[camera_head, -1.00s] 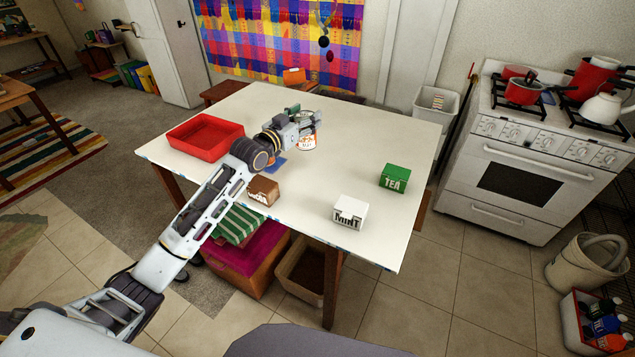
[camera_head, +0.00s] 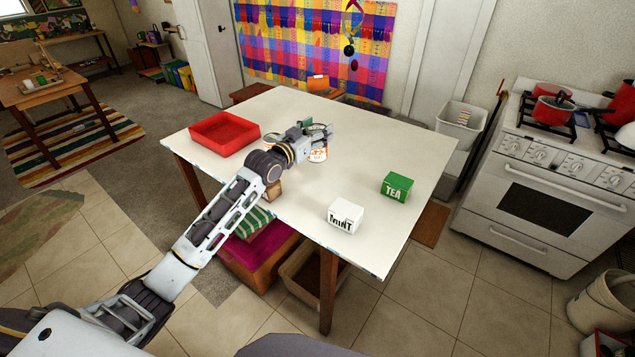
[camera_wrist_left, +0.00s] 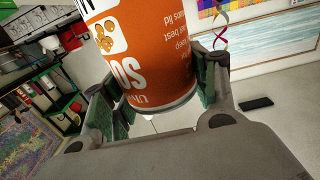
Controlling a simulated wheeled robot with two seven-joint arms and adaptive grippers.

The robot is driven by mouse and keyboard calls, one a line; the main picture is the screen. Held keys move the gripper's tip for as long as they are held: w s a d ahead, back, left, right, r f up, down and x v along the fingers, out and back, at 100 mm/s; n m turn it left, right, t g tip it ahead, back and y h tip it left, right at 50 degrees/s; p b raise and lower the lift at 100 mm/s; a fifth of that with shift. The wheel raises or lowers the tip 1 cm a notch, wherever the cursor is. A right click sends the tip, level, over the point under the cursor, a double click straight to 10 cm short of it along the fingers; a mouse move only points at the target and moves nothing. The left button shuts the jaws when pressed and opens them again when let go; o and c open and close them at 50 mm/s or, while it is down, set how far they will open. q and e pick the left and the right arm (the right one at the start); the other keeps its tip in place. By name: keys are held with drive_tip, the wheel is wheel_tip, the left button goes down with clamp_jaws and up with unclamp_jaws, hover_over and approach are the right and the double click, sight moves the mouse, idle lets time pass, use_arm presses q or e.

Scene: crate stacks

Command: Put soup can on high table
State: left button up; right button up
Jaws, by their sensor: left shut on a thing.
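The soup can (camera_wrist_left: 145,55) is orange with white lettering and fills the upper middle of the left wrist view. In the head view the can (camera_head: 318,155) shows partly behind my left gripper (camera_head: 318,134), over the white table (camera_head: 300,195). My left gripper is shut on the can, with a finger on each side of it in the left wrist view. I cannot tell whether the can touches the tabletop. My right gripper is not in view.
A red tray (camera_head: 224,133) lies at the table's left. A white mint box (camera_head: 345,216) and a green tea box (camera_head: 397,186) stand at the right front. A brown box (camera_head: 273,192) is mostly hidden by my arm. A wooden table (camera_head: 42,93) stands at far left.

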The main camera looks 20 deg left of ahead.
sight(316, 158)
use_arm(q)
drive_tip(key=shift+f, duration=3.05)
drive_tip(key=shift+f+p, duration=0.35)
drive_tip(key=shift+f, duration=1.5)
drive_tip(key=shift+f, duration=0.15)
drive_tip(key=o, duration=1.3)
drive_tip(key=shift+f, duration=0.1)
drive_tip(key=shift+s, duration=0.15)
drive_tip(key=shift+b+v, duration=0.45)
drive_tip(key=shift+v, duration=5.45)
